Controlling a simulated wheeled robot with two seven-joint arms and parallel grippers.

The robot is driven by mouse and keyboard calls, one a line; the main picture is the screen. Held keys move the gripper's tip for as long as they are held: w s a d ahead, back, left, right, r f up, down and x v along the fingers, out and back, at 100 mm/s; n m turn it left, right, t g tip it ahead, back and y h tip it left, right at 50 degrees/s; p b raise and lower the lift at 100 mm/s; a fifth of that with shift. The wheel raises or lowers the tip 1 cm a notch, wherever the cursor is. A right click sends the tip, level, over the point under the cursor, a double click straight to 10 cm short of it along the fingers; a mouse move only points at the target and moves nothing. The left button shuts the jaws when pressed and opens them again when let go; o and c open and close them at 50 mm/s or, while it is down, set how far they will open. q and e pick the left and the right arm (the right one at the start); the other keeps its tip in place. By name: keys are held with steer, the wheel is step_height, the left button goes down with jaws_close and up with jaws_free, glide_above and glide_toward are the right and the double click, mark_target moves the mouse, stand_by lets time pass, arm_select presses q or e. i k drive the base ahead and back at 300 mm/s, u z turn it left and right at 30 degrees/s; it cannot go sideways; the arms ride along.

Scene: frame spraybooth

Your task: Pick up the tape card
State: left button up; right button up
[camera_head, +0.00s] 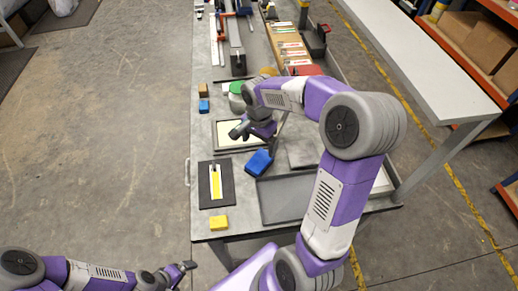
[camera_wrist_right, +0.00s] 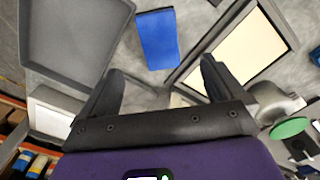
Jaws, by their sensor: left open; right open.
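A white card with a yellow strip (camera_head: 215,182) lies on a black mat (camera_head: 205,190) at the near left of the bench; it looks like the tape card, though I cannot be sure. It does not show in the right wrist view. My right gripper (camera_head: 243,130) is over the bench beyond the mat, beside a framed cream panel (camera_head: 230,140). In the right wrist view my right gripper (camera_wrist_right: 160,82) is open, with nothing between its fingers. My left gripper (camera_head: 187,266) is open and low at the bottom left, off the bench and apart from the card.
A blue block (camera_head: 260,162) and an empty grey tray (camera_head: 263,217) lie right of the mat. A yellow block (camera_head: 219,223) sits in front of it. A green-topped round item (camera_head: 236,88) and small brown and blue blocks stand farther back.

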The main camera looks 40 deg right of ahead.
mark_target(216, 191)
steer(key=k, duration=1)
